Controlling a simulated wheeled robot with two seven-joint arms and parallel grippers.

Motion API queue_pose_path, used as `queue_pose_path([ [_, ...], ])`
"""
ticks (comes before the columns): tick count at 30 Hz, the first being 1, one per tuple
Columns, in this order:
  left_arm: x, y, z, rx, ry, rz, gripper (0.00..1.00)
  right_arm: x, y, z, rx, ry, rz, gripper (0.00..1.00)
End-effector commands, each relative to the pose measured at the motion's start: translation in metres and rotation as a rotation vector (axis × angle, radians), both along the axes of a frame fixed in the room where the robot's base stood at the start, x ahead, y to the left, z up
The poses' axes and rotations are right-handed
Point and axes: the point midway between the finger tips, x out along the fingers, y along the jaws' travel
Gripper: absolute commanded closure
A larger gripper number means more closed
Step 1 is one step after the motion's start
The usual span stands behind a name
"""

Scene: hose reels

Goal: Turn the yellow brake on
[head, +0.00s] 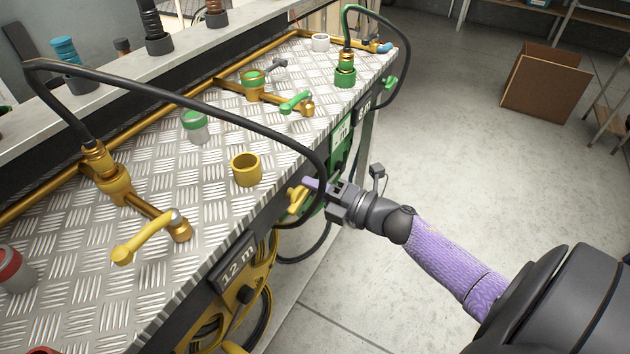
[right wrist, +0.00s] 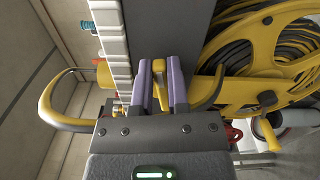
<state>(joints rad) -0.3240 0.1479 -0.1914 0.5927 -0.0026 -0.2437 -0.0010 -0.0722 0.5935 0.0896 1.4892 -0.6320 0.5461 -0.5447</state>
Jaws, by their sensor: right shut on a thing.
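The yellow brake (head: 296,199) is a small yellow lever at the front edge of the bench, above the yellow hose reel (head: 263,270). My right gripper (head: 314,185) reaches it from the right, and its purple fingers are shut on the lever. In the right wrist view the yellow brake (right wrist: 159,84) shows as a yellow piece between the two purple fingers of my right gripper (right wrist: 159,78). The yellow reel (right wrist: 262,45) with its dark hose is to the right there. My left gripper is not in view.
The metal-topped bench (head: 205,225) carries a yellow tap handle (head: 142,237), a yellow cup (head: 246,169) and green fittings. A black hose (head: 190,97) arches over it. A "12 m" sign (head: 239,263) is on its front. The floor (head: 455,150) to the right is mostly clear, with a cardboard box (head: 545,82) farther back.

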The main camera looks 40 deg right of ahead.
Motion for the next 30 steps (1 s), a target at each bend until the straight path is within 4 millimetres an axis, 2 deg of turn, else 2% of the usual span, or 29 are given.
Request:
queue_pose_path([
  [12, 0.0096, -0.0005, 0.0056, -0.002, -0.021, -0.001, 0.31, -0.0006, 0.0006, -0.0064, 0.150, 0.067, 0.002, 1.00],
  [28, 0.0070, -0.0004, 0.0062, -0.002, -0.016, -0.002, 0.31, -0.0008, 0.0008, -0.0078, 0.170, 0.076, 0.002, 1.00],
  [29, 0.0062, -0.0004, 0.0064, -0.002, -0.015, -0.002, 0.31, -0.0008, 0.0009, -0.0078, 0.170, 0.076, 0.002, 0.79],
  [30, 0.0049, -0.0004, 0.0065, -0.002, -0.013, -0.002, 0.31, -0.0008, 0.0009, -0.0078, 0.170, 0.076, 0.002, 0.70],
])
